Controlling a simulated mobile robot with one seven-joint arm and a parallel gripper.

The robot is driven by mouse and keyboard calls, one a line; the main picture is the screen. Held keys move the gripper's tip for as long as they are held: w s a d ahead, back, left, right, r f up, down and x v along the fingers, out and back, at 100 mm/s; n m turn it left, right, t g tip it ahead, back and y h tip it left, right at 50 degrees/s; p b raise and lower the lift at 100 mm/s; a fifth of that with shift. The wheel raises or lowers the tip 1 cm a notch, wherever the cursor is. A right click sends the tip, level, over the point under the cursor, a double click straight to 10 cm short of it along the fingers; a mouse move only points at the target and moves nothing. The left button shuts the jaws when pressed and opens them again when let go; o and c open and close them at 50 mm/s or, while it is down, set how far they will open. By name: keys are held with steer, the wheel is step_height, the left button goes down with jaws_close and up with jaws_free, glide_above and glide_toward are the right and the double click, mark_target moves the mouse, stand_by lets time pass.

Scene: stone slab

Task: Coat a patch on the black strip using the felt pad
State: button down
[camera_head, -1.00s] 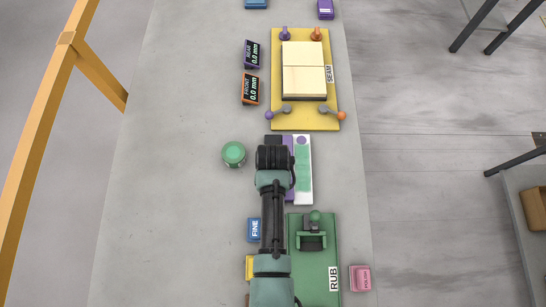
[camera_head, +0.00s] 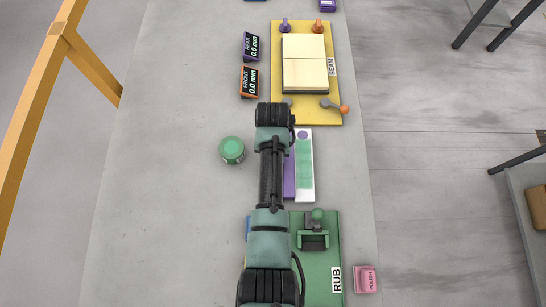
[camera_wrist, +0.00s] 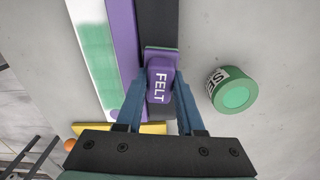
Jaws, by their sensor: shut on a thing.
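My gripper (camera_wrist: 160,78) is shut on the felt pad (camera_wrist: 160,88), a purple block marked FELT with a green edge, in the wrist view. The pad is over the black strip (camera_wrist: 157,20), towards its end near the yellow board. I cannot tell whether it touches the strip. A purple strip (camera_wrist: 124,40) and a white strip (camera_wrist: 88,25) with a green patch lie alongside. In the head view my arm hides the black strip, the pad and the fingers; the purple strip (camera_head: 289,180) and white strip (camera_head: 306,190) show to its right.
A green tin (camera_head: 232,150) stands left of the strips, close to my gripper in the wrist view (camera_wrist: 232,92). The yellow SEAM board (camera_head: 334,115) with knobs is beyond, the green RUB board (camera_head: 328,250) nearer. The slab's left side is clear.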

steer(key=shift+w, duration=0.4)
steer(key=w+b, duration=0.3)
steer(key=shift+f, duration=0.2)
steer(key=shift+w+r, duration=0.1)
steer(key=shift+w, duration=0.3)
steer(key=w+b, duration=0.2)
steer(key=b, duration=0.1)
steer(key=shift+w, duration=0.4)
steer(key=shift+w+r+b, duration=0.1)
steer(key=shift+w+b, duration=0.35)
steer(key=shift+w, duration=0.05)
steer(key=shift+s+r+p, duration=0.2)
steer(key=shift+s+p, duration=0.15)
steer(key=shift+p, duration=0.4)
steer(key=shift+s+p, duration=0.95)
steer(key=shift+p, duration=0.25)
steer(key=shift+s+f+p, duration=0.15)
steer(key=shift+s+p, duration=0.5)
steer(key=shift+s, duration=0.05)
